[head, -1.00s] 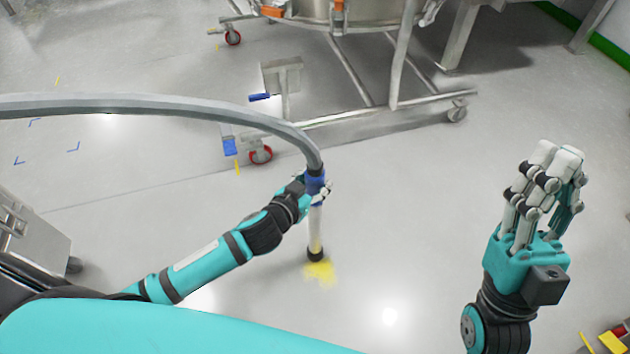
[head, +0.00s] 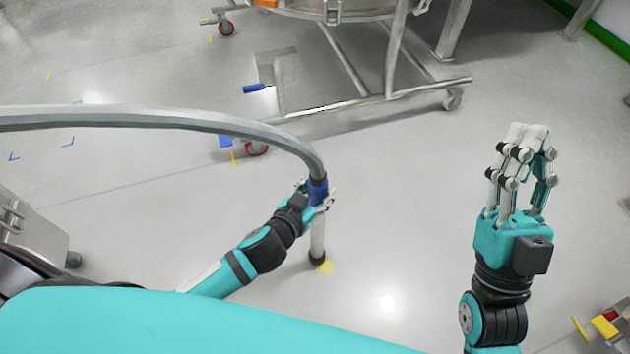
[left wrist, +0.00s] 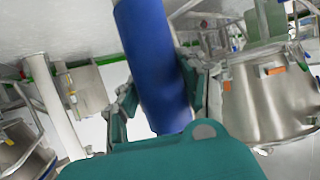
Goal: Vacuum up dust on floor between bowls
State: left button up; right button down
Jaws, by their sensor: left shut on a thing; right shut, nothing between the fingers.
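My left gripper (head: 318,196) is shut on the blue grip of the vacuum wand (head: 317,235), with a grey hose (head: 200,120) running off to the left. The blue grip also fills the middle of the left wrist view (left wrist: 155,65). The wand stands nearly upright, its dark nozzle (head: 317,257) at the floor. A small patch of yellow dust (head: 326,268) shows just right of the nozzle; the nozzle may hide part of it. My right gripper (head: 522,150) is shut and empty, raised at the right, away from the dust.
A steel bowl on a wheeled frame (head: 375,98) stands at the back, its casters on the floor. A steel unit (head: 30,230) is at the left edge. Yellow and red parts (head: 606,326) lie at the lower right. The floor around the nozzle is clear.

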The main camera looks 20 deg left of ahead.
pick_arm(q)
jog(key=shift+s+d, duration=0.7)
jog(key=shift+s, duration=0.25)
jog(key=shift+s+d, duration=0.65)
jog(key=shift+s, duration=0.3)
pick_arm(e)
jog(key=shift+w+f, duration=0.15)
jog(key=shift+w, duration=0.1)
pick_arm(q)
jog(key=shift+r, duration=0.1)
jog(key=shift+p, duration=0.3)
pick_arm(e)
jog(key=shift+w+a+f+g+h, duration=0.15)
jog(key=shift+w+f+g+h, duration=0.35)
jog(key=shift+w+f+g, duration=0.25)
jog(key=shift+w+r, duration=0.1)
